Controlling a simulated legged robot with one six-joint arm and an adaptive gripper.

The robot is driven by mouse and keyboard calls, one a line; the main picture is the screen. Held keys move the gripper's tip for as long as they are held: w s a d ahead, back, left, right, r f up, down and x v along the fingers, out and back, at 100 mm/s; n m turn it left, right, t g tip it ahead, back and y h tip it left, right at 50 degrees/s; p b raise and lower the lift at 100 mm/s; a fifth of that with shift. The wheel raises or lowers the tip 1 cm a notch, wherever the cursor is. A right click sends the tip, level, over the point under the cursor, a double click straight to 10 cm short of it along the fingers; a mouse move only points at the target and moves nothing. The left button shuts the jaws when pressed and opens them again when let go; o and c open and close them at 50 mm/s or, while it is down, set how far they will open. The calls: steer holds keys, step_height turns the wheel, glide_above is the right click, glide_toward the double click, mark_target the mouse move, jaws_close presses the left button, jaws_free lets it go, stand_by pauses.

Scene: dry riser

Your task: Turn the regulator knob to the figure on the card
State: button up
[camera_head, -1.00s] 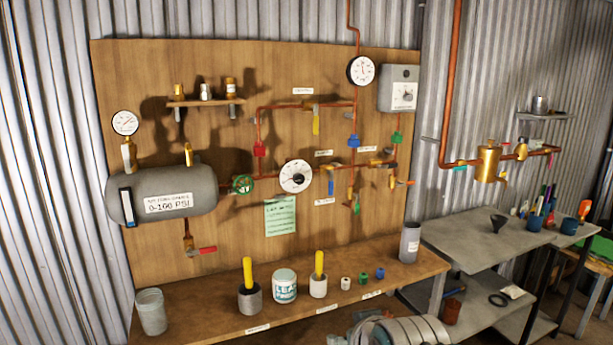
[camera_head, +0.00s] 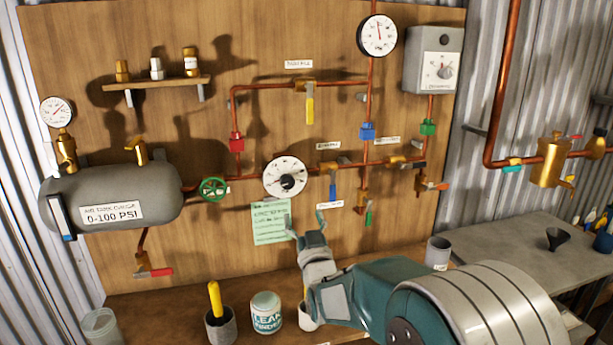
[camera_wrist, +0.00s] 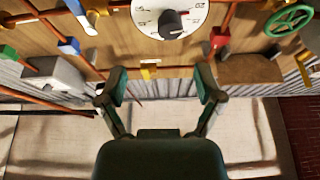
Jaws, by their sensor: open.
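The regulator knob is a dark pointer knob (camera_head: 288,182) on a round white dial (camera_head: 272,174) in the middle of the board. In the wrist view the knob (camera_wrist: 171,23) and its dial (camera_wrist: 147,15) show at the top, beyond my fingertips. The card is a pale green sheet (camera_head: 270,226) below the dial; its writing is too small to read with certainty. My gripper (camera_head: 306,221) is below and slightly right of the dial, beside the card's right edge. It is open and empty in the wrist view (camera_wrist: 160,82), apart from the knob.
A green handwheel (camera_head: 213,189) is left of the dial. A blue lever (camera_head: 333,187) and a green lever (camera_head: 369,215) hang close to its right. The bench below holds a cup with a yellow handle (camera_head: 214,300) and a labelled tub (camera_head: 265,313). A grey tank (camera_head: 110,200) is at left.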

mark_target(290, 186)
steer(key=x, duration=0.9)
steer(key=shift+w+a+r, duration=0.15)
steer(key=shift+w+a, duration=0.15)
steer(key=shift+a, duration=0.05)
steer(key=shift+w+a+r, duration=0.1)
steer(key=shift+w+a, duration=0.1)
steer(key=shift+w, duration=0.05)
steer(key=shift+w+a, duration=0.2)
steer(key=shift+a, duration=0.55)
steer(key=shift+d+r, duration=0.1)
steer(key=shift+d, duration=0.4)
steer(key=c, duration=0.9)
steer(key=shift+c, duration=1.4)
steer(key=shift+a, duration=0.1)
